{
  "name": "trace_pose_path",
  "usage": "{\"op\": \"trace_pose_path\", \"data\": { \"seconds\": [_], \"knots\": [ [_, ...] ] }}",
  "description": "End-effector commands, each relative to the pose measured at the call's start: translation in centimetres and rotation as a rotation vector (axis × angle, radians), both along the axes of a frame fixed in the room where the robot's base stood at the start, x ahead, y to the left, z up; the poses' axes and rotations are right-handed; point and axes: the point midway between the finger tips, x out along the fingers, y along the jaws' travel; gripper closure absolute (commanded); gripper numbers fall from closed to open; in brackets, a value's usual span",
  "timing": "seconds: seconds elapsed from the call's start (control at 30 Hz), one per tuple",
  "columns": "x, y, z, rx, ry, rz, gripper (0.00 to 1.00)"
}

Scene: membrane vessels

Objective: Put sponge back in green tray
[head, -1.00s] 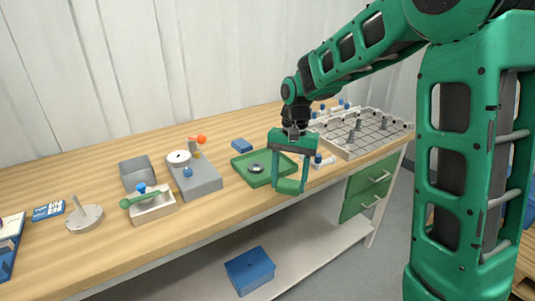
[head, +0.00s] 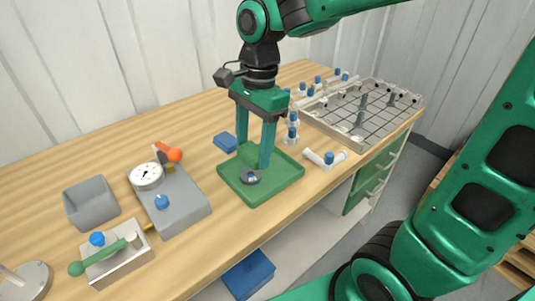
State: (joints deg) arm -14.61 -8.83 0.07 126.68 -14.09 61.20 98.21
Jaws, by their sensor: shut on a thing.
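The green tray (head: 283,188) lies on the bench at the middle of the head view. A small round dark piece with a light centre (head: 250,178) lies in it. My gripper (head: 253,156) points down over the back left part of the tray. It is shut on a green block that looks like the sponge (head: 251,154), held between the two fingertips. The fingers and the tray's like colour make the sponge's outline hard to see. I cannot tell whether the sponge touches the tray floor.
A blue block (head: 225,142) lies just behind the tray's left corner. A grey device with a dial (head: 172,205) and a grey bin (head: 91,203) stand to the left. White fittings with blue caps (head: 325,159) and a grid rack (head: 365,112) are to the right. The bench's front edge is close.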

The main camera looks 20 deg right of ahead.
Motion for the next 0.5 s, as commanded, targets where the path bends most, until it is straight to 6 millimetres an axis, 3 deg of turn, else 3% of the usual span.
{"op": "trace_pose_path", "data": {
  "seconds": [0.17,0.5],
  "knots": [
    [1.0,-1.5,-1.1,-0.002,0.005,-0.017,0.67],
    [5.4,-6.9,-5.1,-0.001,0.004,-0.021,0.67]
  ]
}}
